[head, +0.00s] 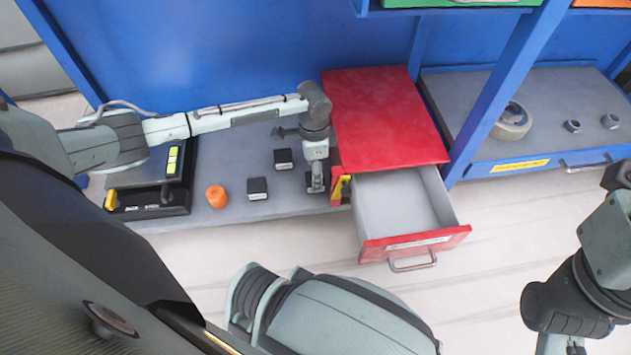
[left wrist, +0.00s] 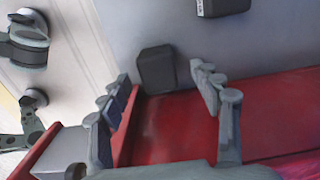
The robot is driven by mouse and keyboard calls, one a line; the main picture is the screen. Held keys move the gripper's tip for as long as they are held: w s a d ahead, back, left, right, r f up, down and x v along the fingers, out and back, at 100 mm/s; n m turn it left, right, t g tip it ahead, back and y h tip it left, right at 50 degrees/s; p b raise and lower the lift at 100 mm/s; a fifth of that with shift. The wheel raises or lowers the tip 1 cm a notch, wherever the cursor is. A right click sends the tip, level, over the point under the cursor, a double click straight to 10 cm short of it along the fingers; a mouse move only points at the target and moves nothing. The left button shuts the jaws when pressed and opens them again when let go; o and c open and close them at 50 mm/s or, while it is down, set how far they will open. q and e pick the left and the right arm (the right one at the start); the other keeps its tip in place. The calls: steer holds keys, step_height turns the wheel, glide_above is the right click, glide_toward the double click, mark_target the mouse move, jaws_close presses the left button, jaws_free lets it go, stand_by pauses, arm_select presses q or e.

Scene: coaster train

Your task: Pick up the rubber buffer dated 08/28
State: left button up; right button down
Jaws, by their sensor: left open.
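Two dark block-shaped buffers with white labels, one farther back (head: 284,159) and one nearer the front (head: 257,188), sit on the grey shelf in the head view. In the left wrist view a plain dark block (left wrist: 156,69) stands beside the red cabinet, ahead of my left gripper and between its open fingers (left wrist: 165,95). Another labelled block (left wrist: 222,6) is cut off at the top. No date is readable. In the head view my left gripper (head: 316,182) points down beside the red cabinet, hiding what lies under it. It is open and empty.
The red cabinet (head: 385,110) has its drawer (head: 400,205) pulled out and empty. An orange cylinder (head: 216,196) and a black scale (head: 150,205) stand left of the buffers. Grey rings (head: 572,126) lie on the right shelf. My right forearm is at the right edge.

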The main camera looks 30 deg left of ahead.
arm_select(q)
step_height(320, 180, down, 4)
steer(key=shift+s+d+r+b, duration=0.1)
steer(key=shift+s+r+b, duration=0.05)
steer(key=shift+b, duration=0.35)
steer(key=c, duration=1.4)
steer(key=shift+o, duration=0.2)
steer(key=shift+r, duration=0.15)
